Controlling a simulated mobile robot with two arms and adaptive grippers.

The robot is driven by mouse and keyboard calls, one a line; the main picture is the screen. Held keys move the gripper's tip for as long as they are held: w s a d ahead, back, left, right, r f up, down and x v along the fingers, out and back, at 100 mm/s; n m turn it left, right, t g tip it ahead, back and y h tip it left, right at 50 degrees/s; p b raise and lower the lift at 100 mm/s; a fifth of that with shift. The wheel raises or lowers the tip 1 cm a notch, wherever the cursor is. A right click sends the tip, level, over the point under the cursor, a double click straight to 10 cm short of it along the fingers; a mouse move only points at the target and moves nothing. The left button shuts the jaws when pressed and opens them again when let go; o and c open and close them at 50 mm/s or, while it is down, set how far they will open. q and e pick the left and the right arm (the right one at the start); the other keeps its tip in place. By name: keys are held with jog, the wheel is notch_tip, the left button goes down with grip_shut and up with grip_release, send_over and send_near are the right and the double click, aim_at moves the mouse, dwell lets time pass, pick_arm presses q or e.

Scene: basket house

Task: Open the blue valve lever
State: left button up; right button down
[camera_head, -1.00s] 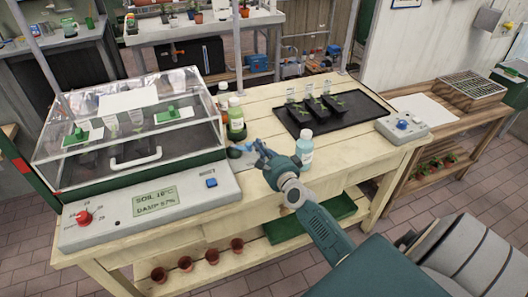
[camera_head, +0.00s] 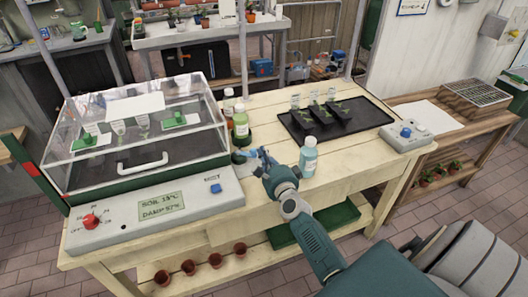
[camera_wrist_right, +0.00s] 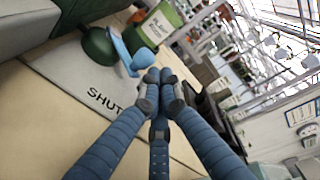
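The blue valve lever (camera_wrist_right: 125,55) sits on a round dark green body (camera_wrist_right: 100,44) on a grey plate (camera_wrist_right: 82,75) marked "SHUT" in the right wrist view. The lever points from the body toward my fingertips. My right gripper (camera_wrist_right: 157,78) has its blue-grey fingers drawn together close to the lever's end. I see nothing between them, and cannot tell whether they touch the lever. In the head view the lever (camera_head: 249,153) is small and lies just left of my right gripper (camera_head: 263,158), which is low over the table. My left gripper is not in view.
Bottles (camera_head: 240,124) stand just behind the valve, and a blue-green bottle (camera_head: 309,157) stands right of my gripper. A clear-lidded propagator (camera_head: 150,200) fills the table's left. A black tray (camera_head: 372,115) with seedlings and a grey control box (camera_head: 405,137) are at right.

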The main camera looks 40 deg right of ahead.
aim_at(251, 153)
jog(key=shift+s+a+r+m+h+p, duration=0.1)
jog(key=shift+s+a+m+h+p, duration=0.1)
jog(key=shift+a+m+h+p, duration=0.25)
jog(key=shift+s, duration=0.1)
jog(key=shift+s+a+n+p, duration=0.15)
jog(key=shift+a+n+p, duration=0.15)
jog(key=shift+p, duration=0.25)
jog(key=shift+s+a, duration=0.35)
jog(key=shift+a, duration=0.55)
jog(key=shift+s+a+p, duration=0.1)
jog(key=shift+a+p, duration=0.2)
jog(key=shift+a, duration=0.45)
